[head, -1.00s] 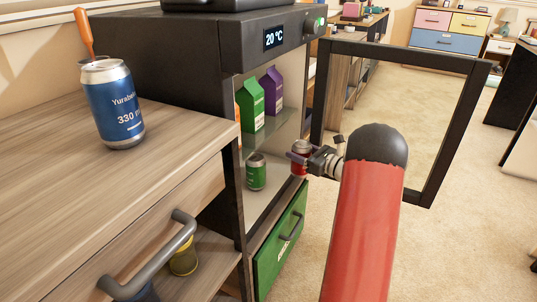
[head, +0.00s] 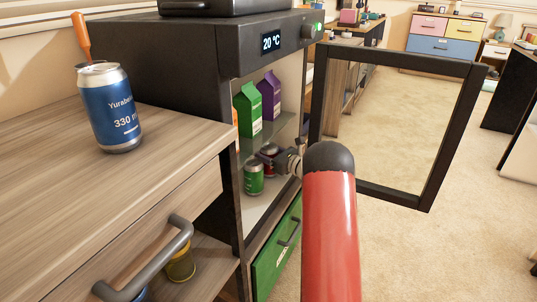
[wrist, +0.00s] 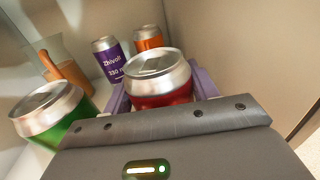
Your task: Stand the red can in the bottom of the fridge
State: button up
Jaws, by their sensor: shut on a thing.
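The red can (head: 268,160) is held upright by my gripper (head: 278,160), just inside the open front of the fridge (head: 238,190), below the glass shelf. In the wrist view the red can (wrist: 160,80) sits between the purple fingers of my gripper (wrist: 162,90). A green can (head: 253,178) stands in the bottom of the fridge to the left of the red can; it also shows in the wrist view (wrist: 52,115). Whether the red can touches the fridge floor cannot be told.
Behind the red can are a purple can (wrist: 108,58), an orange can (wrist: 148,38) and a cup with an orange-brown handle (wrist: 68,72). The fridge door (head: 440,140) stands open at the right. Cartons (head: 248,110) stand on the glass shelf. A blue can (head: 112,110) is on the counter.

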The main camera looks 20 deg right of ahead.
jog(key=o, duration=1.3)
jog(key=shift+r, duration=0.1)
jog(key=v, duration=1.2)
jog(key=shift+s, duration=0.15)
